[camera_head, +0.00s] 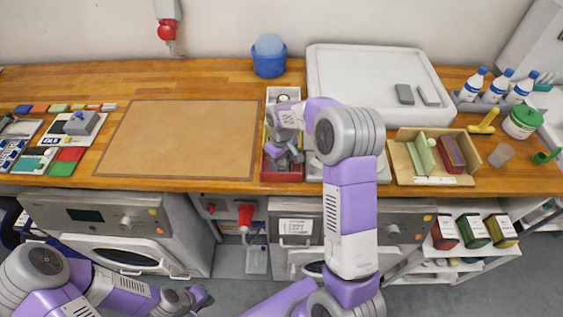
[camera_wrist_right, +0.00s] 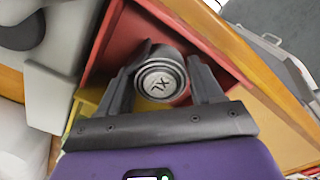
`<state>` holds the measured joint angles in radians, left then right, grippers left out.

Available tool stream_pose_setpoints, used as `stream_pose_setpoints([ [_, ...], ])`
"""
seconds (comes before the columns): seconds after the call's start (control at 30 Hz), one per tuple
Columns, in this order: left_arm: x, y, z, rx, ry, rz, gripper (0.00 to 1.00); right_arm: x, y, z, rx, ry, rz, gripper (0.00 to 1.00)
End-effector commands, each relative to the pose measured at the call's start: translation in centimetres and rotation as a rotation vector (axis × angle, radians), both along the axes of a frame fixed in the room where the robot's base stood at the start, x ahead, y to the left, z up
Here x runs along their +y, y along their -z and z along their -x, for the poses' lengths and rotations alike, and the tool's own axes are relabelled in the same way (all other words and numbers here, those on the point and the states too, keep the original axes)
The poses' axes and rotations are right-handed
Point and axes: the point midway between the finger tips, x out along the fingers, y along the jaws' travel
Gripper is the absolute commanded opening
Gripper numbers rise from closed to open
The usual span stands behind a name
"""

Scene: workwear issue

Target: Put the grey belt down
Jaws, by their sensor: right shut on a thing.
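The grey belt (camera_wrist_right: 161,79) is a rolled coil with an XL mark on its end. In the right wrist view it sits between the two dark fingers of my right gripper (camera_wrist_right: 163,85), which is shut on it. The belt is in or just above the red compartment (camera_wrist_right: 118,35); I cannot tell if it touches the bottom. In the head view my right gripper (camera_head: 284,156) is over the front of the divided tray (camera_head: 283,175), and the arm partly covers it. My left gripper (camera_head: 192,298) is low at the front, away from the worktop; its jaws are unclear.
A bare brown mat (camera_head: 180,138) lies left of the tray. A blue bucket (camera_head: 269,60) stands behind the tray. Bottles (camera_head: 472,85) are at far right.

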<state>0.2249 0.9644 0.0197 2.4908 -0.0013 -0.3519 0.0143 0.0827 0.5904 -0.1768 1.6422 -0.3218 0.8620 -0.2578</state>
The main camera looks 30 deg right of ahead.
Motion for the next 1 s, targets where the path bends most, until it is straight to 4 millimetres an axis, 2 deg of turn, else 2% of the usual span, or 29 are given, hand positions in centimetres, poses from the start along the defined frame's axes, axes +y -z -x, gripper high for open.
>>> stream_pose_setpoints([
  [0.33, 0.0, 0.2, 0.0, 0.000, 0.000, 0.000, 0.00, 0.0, 0.3, 0.0, -0.001, 0.000, 0.000, 0.26],
  [0.37, 0.0, 0.2, 0.0, 0.000, 0.000, 0.000, 0.00, 0.0, 0.4, 0.0, 0.000, 0.000, 0.000, 0.67],
  [0.43, 0.0, 0.2, 0.0, 0.000, 0.000, 0.000, 0.00, 0.0, 0.3, 0.0, 0.000, 0.000, 0.000, 0.76],
  [0.77, 0.0, -0.1, 0.0, 0.000, 0.000, 0.000, 0.00, 0.0, -0.1, 0.0, -0.001, 0.000, 0.000, 0.76],
  [0.87, 0.0, -0.2, 0.0, 0.000, 0.000, 0.000, 0.00, 0.0, -1.1, -0.1, -0.005, 0.000, 0.001, 0.76],
  [1.0, 0.0, -0.7, 0.0, 0.000, 0.000, 0.000, 0.00, 0.0, -3.9, -0.1, -0.006, 0.000, 0.001, 0.76],
])
